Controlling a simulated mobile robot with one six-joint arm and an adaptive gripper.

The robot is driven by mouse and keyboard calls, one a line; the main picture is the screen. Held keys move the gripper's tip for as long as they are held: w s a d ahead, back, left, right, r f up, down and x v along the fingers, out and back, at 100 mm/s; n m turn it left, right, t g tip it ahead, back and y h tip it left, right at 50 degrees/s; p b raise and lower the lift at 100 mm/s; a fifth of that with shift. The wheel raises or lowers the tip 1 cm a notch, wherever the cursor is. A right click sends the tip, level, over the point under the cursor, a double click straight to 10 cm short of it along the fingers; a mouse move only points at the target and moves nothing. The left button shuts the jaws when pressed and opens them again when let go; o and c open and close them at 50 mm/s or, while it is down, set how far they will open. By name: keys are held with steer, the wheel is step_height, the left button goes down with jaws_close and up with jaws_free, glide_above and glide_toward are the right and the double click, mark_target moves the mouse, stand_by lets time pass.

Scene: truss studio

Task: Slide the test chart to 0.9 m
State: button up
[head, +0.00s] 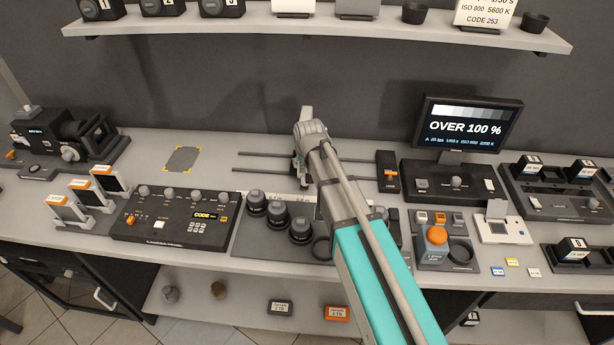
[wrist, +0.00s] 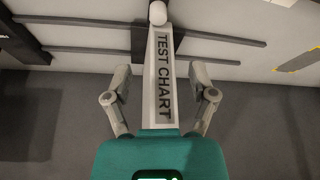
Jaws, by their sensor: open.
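The test chart (wrist: 163,75) is a pale upright strip with black lettering and a white round knob at its end in the wrist view. In the head view its top (head: 306,113) shows above my wrist; the rest is mostly hidden. It stands at two dark rails (head: 265,156). My gripper (wrist: 160,92) is open, with one finger on each side of the chart and a gap on both sides. In the head view my gripper (head: 302,172) is at the rails, partly covered by my arm. A pale scale strip in front of the rails is mostly hidden, so its marks cannot be read.
A black block with an orange part (head: 388,172) stands at the rails' right end. Several dark lenses (head: 277,214) stand in front of the rails. A control panel (head: 172,215) is left of them. A monitor (head: 467,126) reads "OVER 100 %". A shelf (head: 330,28) hangs above.

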steer(key=shift+d+f, duration=0.1)
steer(key=b+x, duration=1.2)
steer(key=x, duration=0.1)
steer(key=shift+w+f+b, duration=0.1)
steer(key=shift+f+b, duration=0.2)
steer(key=shift+b, duration=0.1)
stand_by(0.5)
steer(key=shift+d, duration=0.15)
jaws_close()
stand_by(0.3)
